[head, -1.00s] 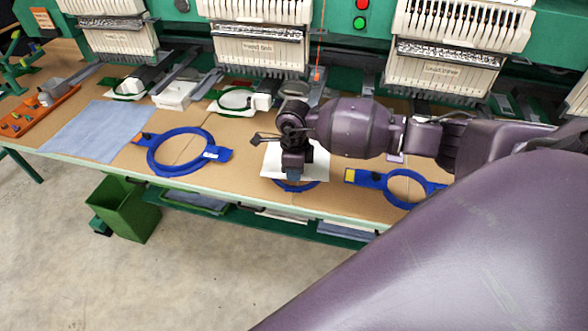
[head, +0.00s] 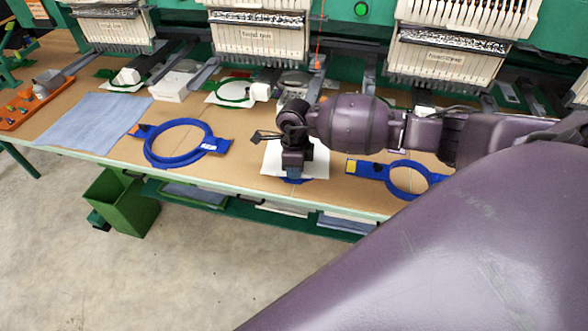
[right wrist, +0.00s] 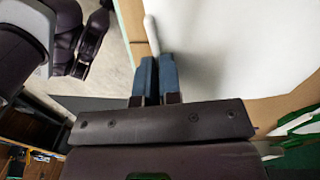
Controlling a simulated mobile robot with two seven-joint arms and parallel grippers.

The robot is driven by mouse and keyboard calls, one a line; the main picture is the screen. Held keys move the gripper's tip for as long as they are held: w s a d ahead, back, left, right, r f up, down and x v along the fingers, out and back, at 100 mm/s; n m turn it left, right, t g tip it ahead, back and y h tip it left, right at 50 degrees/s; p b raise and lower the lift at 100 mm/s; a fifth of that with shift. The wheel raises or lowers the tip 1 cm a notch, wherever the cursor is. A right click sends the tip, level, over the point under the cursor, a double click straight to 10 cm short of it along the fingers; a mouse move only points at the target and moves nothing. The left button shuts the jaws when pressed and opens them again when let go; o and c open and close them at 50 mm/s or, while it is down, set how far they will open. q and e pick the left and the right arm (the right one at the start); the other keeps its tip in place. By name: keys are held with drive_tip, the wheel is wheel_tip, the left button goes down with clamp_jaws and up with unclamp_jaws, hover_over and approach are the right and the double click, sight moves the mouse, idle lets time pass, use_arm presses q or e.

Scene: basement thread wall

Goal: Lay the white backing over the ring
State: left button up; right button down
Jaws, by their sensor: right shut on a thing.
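The white backing (head: 318,163) is a flat sheet at the front middle of the table in the head view. It also fills much of the right wrist view (right wrist: 235,45). My right gripper (head: 293,172) points down at its front edge and is shut on it; its blue fingertips (right wrist: 157,80) are close together with a white edge by their tips. A ring lies under the backing, and only a little blue (head: 298,181) shows at the front edge. The rest of that ring is hidden. My left gripper is not in view.
Another blue ring (head: 152,158) lies to the left and one (head: 390,182) to the right. A blue-grey cloth (head: 92,124), an orange tray (head: 18,118) and a white box (head: 172,88) are farther left. Machine heads stand behind. A green bin (head: 125,205) is below the table.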

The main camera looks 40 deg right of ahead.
drive_tip(key=c, duration=1.2)
unclamp_jaws()
drive_tip(key=shift+r, duration=0.1)
drive_tip(key=r, duration=1)
drive_tip(key=shift+w+d+r, duration=0.3)
drive_tip(key=shift+w, duration=0.05)
drive_tip(key=shift+a, duration=0.1)
